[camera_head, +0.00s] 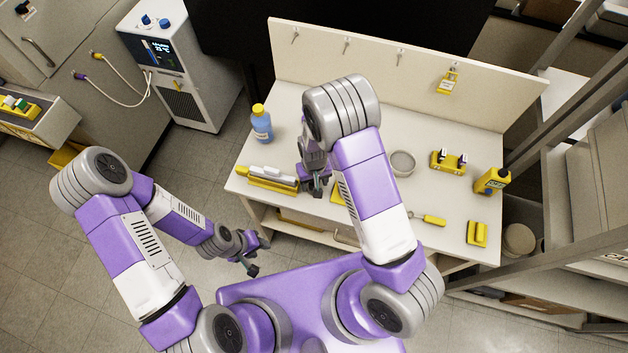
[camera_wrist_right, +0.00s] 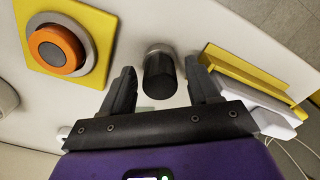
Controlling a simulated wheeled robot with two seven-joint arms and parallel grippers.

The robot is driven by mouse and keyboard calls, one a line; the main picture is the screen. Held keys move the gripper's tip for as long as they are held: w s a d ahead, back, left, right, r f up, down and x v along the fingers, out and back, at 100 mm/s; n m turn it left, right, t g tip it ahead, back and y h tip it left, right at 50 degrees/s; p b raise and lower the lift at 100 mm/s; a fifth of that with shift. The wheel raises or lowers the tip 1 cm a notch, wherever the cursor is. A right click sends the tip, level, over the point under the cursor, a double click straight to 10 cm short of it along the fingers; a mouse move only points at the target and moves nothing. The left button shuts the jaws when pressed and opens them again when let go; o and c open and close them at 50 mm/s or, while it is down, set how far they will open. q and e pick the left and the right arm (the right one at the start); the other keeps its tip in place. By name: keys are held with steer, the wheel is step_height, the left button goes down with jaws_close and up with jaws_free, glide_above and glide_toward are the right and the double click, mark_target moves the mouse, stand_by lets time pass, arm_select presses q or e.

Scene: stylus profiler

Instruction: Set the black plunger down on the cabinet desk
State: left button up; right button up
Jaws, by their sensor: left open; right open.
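The black plunger (camera_wrist_right: 159,78), a dark cylinder with a silvery collar at its far end, shows in the right wrist view between my right gripper's fingers. Gaps show on both sides of it. I cannot tell whether it touches the white desk top. My right gripper (camera_wrist_right: 165,85) is open, and in the head view (camera_head: 317,188) it is low over the front-left part of the cabinet desk (camera_head: 430,135). The plunger cannot be made out in the head view. My left gripper (camera_head: 260,256) is open and empty, off the desk's front-left side.
A yellow plate with an orange button (camera_wrist_right: 57,50) and a yellow holder with a white device (camera_head: 270,178) flank the right gripper. A blue bottle (camera_head: 261,124), a round dish (camera_head: 402,163), a yellow rack (camera_head: 448,161) and a yellow bottle (camera_head: 490,181) stand on the desk.

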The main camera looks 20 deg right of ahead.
steer(key=shift+r, duration=0.25)
step_height(320, 180, up, 12)
steer(key=p, duration=0.1)
steer(key=shift+p, duration=0.4)
steer(key=shift+f, duration=0.15)
